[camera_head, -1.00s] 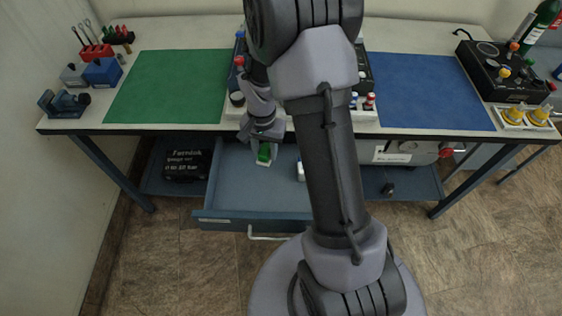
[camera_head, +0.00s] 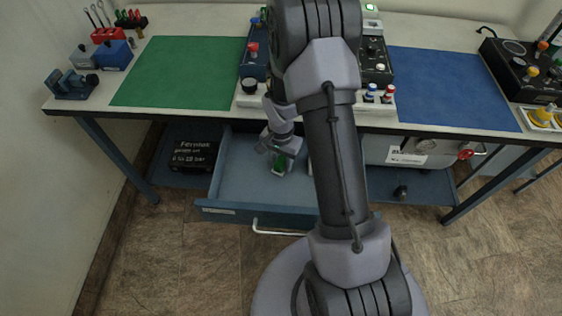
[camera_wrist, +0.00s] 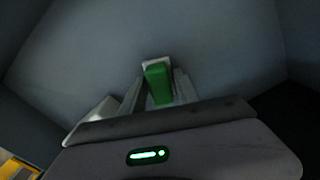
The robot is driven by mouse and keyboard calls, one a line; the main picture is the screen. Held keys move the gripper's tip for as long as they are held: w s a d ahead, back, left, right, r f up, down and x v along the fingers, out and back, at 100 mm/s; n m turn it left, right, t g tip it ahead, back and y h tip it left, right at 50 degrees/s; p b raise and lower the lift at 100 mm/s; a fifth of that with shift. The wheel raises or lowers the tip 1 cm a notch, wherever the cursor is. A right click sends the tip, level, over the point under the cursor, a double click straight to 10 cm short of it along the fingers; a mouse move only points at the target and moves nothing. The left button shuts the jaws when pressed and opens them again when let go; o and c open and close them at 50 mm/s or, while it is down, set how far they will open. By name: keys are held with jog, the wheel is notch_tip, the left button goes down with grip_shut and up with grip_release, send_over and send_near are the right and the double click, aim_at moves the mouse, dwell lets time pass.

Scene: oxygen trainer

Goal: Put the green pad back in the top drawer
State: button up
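The green pad (camera_head: 280,163), a small green block with a pale edge, is at my gripper (camera_head: 279,156) inside the open drawer's outline. In the wrist view the green pad (camera_wrist: 157,84) sits between the two fingers of my gripper (camera_wrist: 158,88), which close on its sides. The top drawer (camera_head: 235,185) under the table is pulled out, and its blue-grey floor is mostly bare. I cannot tell whether the pad touches the floor. My arm hides the drawer's right part.
The table (camera_head: 225,119) above carries a green mat (camera_head: 180,72), a blue mat (camera_head: 450,90) and control boxes. A pale object (camera_wrist: 98,115) lies left of my fingers in the wrist view. A black case (camera_head: 194,155) stands on the shelf left of the drawer.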

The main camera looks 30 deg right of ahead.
jog(key=o, duration=0.3)
